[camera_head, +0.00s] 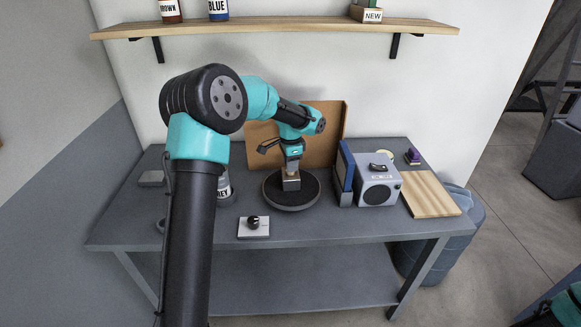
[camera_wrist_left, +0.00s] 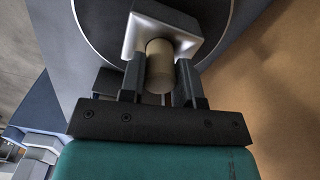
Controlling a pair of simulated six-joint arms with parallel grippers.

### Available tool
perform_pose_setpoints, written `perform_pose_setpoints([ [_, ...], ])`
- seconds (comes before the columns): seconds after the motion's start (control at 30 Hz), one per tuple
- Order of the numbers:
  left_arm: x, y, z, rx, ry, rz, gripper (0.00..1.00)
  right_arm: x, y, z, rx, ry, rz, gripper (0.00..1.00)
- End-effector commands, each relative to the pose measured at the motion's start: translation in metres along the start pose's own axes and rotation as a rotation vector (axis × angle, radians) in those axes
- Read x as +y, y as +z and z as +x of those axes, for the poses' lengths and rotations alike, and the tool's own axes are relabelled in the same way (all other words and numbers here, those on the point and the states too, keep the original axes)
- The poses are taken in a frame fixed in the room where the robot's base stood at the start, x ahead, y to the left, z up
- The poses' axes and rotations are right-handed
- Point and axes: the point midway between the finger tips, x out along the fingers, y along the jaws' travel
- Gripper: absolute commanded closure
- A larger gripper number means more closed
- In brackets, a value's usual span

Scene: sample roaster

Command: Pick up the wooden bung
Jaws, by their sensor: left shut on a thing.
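The wooden bung (camera_wrist_left: 159,68) is a pale tan cylinder in the left wrist view, between the two dark fingers of my left gripper (camera_wrist_left: 160,75). The fingers are shut on it. Its far end meets a shiny silver square-edged piece (camera_wrist_left: 190,45); I cannot tell whether it is still seated in it. In the head view my left gripper (camera_head: 291,170) points down over a dark round disc (camera_head: 283,203) on the grey bench, with the silver piece (camera_head: 291,184) just below. The bung is mostly hidden there. My right gripper is out of view.
On the bench (camera_head: 340,225), a small white box with a black knob (camera_head: 254,228) lies in front. A grey-labelled can (camera_head: 224,188) stands left. A brown panel (camera_head: 334,122) rises behind.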

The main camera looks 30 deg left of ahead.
Motion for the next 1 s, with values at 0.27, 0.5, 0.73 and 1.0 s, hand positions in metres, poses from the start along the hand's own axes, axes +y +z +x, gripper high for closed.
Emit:
perform_pose_setpoints([
  [0.27,-0.001,0.000,-0.045,0.004,-0.004,-0.001,0.96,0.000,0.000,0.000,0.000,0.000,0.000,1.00],
  [0.5,0.000,0.000,-0.083,0.003,-0.003,0.000,0.96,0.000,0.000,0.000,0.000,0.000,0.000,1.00],
  [0.73,0.000,0.000,-0.093,0.001,-0.001,0.000,0.96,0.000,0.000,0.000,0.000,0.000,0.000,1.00],
  [1.0,0.000,0.000,-0.093,0.001,-0.001,0.000,0.96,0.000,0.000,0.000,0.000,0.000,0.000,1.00],
])
